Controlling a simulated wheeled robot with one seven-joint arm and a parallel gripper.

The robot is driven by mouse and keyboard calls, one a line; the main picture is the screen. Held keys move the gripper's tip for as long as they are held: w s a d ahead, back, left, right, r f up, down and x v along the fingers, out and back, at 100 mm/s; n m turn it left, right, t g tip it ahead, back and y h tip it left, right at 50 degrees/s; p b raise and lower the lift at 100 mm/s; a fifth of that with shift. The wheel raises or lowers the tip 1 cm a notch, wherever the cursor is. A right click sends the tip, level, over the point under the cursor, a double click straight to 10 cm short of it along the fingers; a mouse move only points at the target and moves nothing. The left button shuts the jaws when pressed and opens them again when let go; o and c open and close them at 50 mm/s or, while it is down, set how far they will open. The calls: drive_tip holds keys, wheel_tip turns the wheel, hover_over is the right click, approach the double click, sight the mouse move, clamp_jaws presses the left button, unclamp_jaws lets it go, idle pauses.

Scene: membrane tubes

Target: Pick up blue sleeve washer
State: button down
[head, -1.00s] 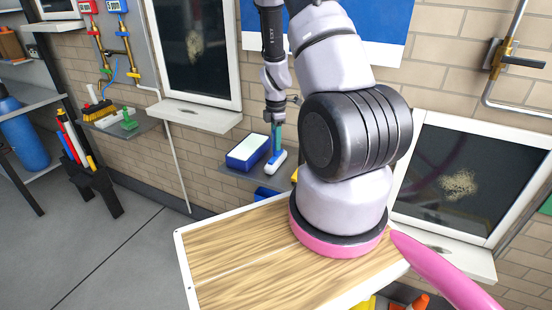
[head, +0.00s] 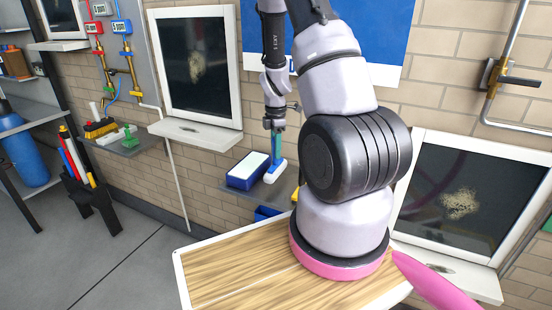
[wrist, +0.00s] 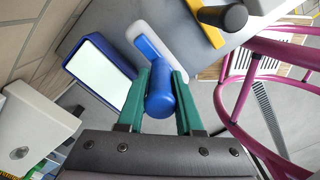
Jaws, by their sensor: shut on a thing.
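The blue sleeve washer (head: 276,150) has a blue handle and a white and blue foot, seen above the small wall shelf (head: 266,197) in the head view. My gripper (head: 277,131) holds it from above. In the wrist view, the green fingers of my gripper (wrist: 160,85) stand on either side of the blue handle (wrist: 160,101) of the washer and are shut on it. The white foot (wrist: 170,55) points away from the wrist camera. The foot appears slightly clear of the shelf.
A blue tray with a white top (head: 248,170) stands just left of the washer; it also shows in the wrist view (wrist: 99,72). A yellow item with a black handle (wrist: 222,18) is close on the other side. The brick wall (head: 200,160) is right behind.

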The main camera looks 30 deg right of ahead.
drive_tip(key=r, duration=0.2)
drive_tip(key=shift+s+a+r, duration=0.3)
drive_tip(key=shift+a+r, duration=0.05)
drive_tip(key=shift+a, duration=0.05)
drive_tip(key=s+a, duration=1.1)
drive_tip(key=a, duration=0.3)
drive_tip(key=shift+s+a, duration=0.25)
drive_tip(key=shift+a, duration=0.1)
drive_tip(key=shift+f, duration=0.1)
